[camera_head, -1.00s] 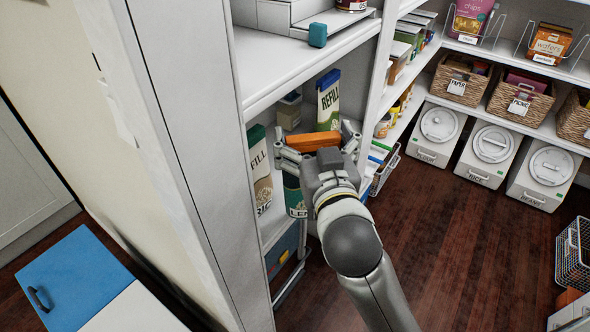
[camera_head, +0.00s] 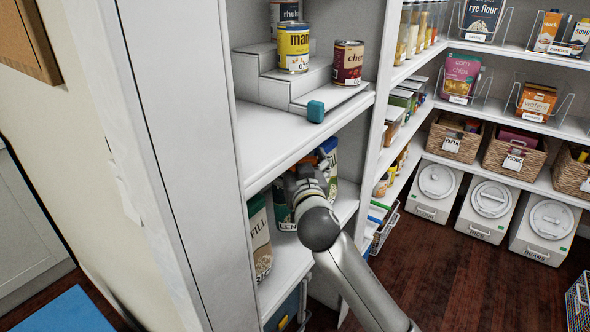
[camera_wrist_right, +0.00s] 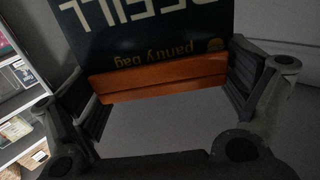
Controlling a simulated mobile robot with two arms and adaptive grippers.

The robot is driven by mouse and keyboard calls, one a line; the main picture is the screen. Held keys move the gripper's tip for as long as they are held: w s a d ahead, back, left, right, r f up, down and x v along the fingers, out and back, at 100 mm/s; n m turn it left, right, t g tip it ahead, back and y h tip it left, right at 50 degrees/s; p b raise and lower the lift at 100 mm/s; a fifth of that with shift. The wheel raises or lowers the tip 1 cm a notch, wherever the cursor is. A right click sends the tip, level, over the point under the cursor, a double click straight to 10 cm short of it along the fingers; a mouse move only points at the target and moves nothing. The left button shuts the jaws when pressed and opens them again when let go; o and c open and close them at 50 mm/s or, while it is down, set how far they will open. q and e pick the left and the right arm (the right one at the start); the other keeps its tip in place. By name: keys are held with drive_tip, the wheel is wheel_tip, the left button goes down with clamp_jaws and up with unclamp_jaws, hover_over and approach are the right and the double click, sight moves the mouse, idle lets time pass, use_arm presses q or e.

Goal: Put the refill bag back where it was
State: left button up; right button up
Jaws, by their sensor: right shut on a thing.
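The refill bag (camera_head: 284,214) is dark green with a pale label reading "LEN" at its foot. It is inside the lower shelf bay, and my right gripper (camera_head: 305,184) hides much of it. In the right wrist view, its dark "REFILL" panel (camera_wrist_right: 140,30) shows upside down. An orange clip (camera_wrist_right: 158,77) runs along its top edge between my fingers, which are shut on it at both ends. I cannot tell whether its base touches the shelf. My left gripper is not in view.
A green-topped refill bag (camera_head: 260,238) stands to the left near the shelf's front. A blue-topped bag (camera_head: 328,152) stands behind my gripper. The upper shelf (camera_head: 285,130) is close above my wrist, with cans and a teal block (camera_head: 316,111).

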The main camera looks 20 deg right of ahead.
drive_tip(key=shift+w, duration=0.5)
wheel_tip(320, 180, down, 3)
drive_tip(key=shift+d+f, duration=0.1)
drive_tip(key=shift+f, duration=0.05)
drive_tip(key=shift+f, duration=0.2)
drive_tip(key=o, duration=1.5)
drive_tip(key=shift+c, duration=0.2)
drive_tip(key=shift+s+r, duration=0.1)
drive_tip(key=shift+r, duration=0.05)
drive_tip(key=s+a+b, duration=0.1)
drive_tip(key=s, duration=1.1)
drive_tip(key=shift+a, duration=0.3)
